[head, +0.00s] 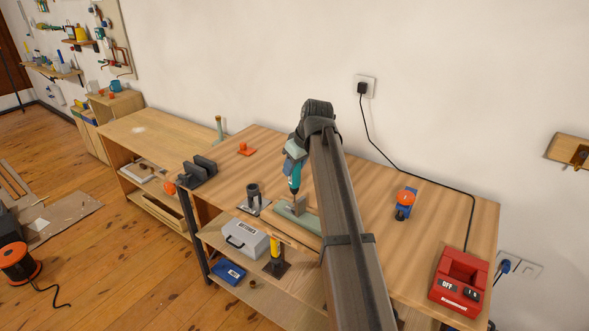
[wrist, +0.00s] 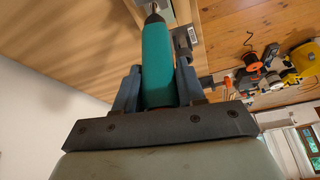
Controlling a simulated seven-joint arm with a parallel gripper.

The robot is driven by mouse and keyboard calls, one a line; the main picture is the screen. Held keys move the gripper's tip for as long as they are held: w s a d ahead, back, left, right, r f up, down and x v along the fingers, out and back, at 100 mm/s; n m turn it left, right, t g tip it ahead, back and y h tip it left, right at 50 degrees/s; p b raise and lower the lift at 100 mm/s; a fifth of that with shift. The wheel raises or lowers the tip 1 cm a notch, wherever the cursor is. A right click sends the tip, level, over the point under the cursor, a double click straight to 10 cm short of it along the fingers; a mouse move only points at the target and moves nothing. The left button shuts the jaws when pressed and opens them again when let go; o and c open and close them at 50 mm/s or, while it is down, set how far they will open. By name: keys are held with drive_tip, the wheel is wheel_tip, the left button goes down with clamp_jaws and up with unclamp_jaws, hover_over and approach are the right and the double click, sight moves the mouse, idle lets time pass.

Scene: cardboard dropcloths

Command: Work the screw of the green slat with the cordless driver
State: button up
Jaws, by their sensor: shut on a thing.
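The teal cordless driver (head: 294,176) is gripped in my gripper (head: 293,158) above the workbench, pointing down with its dark tip just above or at a small wooden block (head: 298,203). In the wrist view the driver (wrist: 157,62) sits between the two blue-grey fingers of my gripper (wrist: 158,85), its metal tip toward the top edge. The pale green slat (head: 306,224) lies near the front edge of the bench, partly hidden by my arm. I cannot make out the screw, nor whether the tip touches anything.
A dark cup-like holder (head: 253,197) stands left of the slat, and a black clamp-like object (head: 198,170) is at the bench's left end. A blue object with an orange top (head: 404,203) and a red switch box (head: 459,282) are to the right. A black cable crosses the back right.

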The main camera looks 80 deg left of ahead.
drive_tip(key=shift+r, duration=2.7)
